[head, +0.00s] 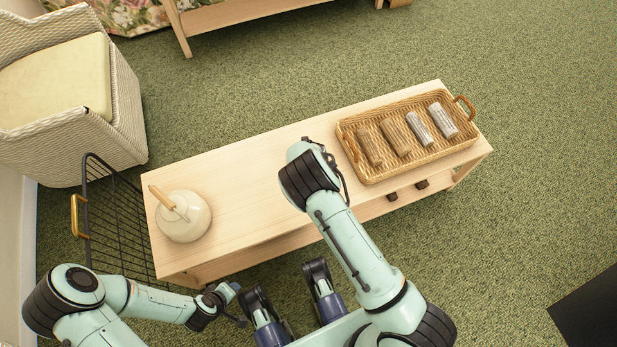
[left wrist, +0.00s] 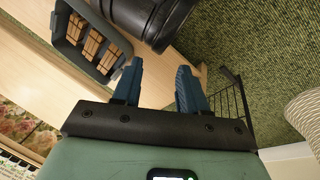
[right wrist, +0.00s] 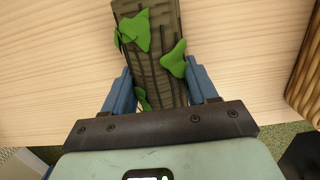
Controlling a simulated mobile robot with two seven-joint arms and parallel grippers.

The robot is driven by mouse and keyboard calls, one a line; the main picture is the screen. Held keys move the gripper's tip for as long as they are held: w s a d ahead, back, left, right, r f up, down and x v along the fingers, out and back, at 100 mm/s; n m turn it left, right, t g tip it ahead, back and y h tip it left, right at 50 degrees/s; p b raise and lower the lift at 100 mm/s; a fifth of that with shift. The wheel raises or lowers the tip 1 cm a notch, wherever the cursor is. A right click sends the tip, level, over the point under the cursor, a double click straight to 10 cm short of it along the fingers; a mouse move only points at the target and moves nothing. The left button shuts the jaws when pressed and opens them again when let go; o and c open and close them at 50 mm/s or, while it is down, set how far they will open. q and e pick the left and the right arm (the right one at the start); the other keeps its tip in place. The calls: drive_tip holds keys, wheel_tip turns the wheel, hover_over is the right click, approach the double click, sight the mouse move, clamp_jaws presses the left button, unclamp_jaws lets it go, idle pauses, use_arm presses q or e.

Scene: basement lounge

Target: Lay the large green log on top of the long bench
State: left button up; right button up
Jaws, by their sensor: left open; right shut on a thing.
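The long bench (head: 250,165) is pale wood and runs diagonally across the head view. The large green log (right wrist: 158,60), grey-brown bark with bright green leaves, is between the fingers of my right gripper (right wrist: 158,78), which is shut on it. The bench top lies behind the log in the right wrist view; I cannot tell whether the log touches it. In the head view my right arm's wrist hides the log over the middle of the bench. My left gripper (left wrist: 160,85) is open and empty, low at the bench's near side.
A wicker tray (head: 359,169) with several small logs fills the bench's right end. A cream kettle (head: 186,222) stands at its left end. A black wire rack (head: 112,215) and wicker chair (head: 125,110) are to the left. A dark crate (left wrist: 62,45) holds wooden blocks.

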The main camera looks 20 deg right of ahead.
use_arm(q)
drive_tip(key=shift+w+f, duration=0.1)
use_arm(e)
drive_tip(key=shift+f, duration=0.1)
drive_tip(key=o, duration=1.2)
use_arm(q)
drive_tip(key=s+d+r+g+h+p, duration=0.1)
drive_tip(key=s+d+r+g+p, duration=0.1)
drive_tip(key=s, duration=0.4)
wheel_tip(320, 180, up, 2)
drive_tip(key=shift+d+r+p, duration=0.25)
drive_tip(key=shift+d+p, duration=0.2)
drive_tip(key=shift+p, duration=0.4)
use_arm(e)
drive_tip(key=r, duration=0.4)
drive_tip(key=s+r, duration=0.1)
drive_tip(key=r, duration=0.7)
drive_tip(key=shift+s+r, duration=0.1)
drive_tip(key=shift+s, duration=0.15)
